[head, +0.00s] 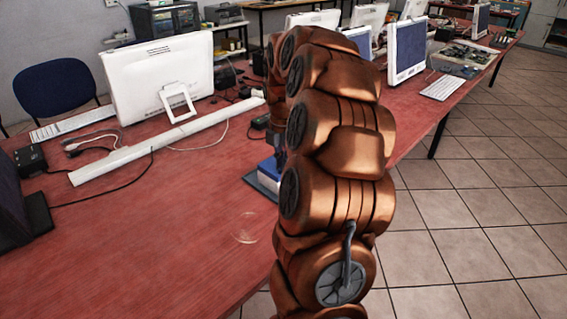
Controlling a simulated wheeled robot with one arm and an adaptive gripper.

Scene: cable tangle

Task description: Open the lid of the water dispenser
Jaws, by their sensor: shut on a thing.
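A small blue object (268,167) on a dark flat base (262,184) stands on the red table, just left of my arm. It may be the water dispenser, but my arm hides most of it and I cannot make out its lid. My copper-coloured arm rises through the middle of the view and bends down on its far side. A dark part of my gripper (278,140) shows just above the blue object, beside the arm. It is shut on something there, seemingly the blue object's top. The fingertips and the exact contact are hidden.
The red table (150,240) is clear at the front left. A white monitor (160,75), a long white bar (165,143) and loose cables lie behind. A dark device (20,200) stands at the left edge. More monitors (408,48) stand right. Tiled floor (480,200) is open at right.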

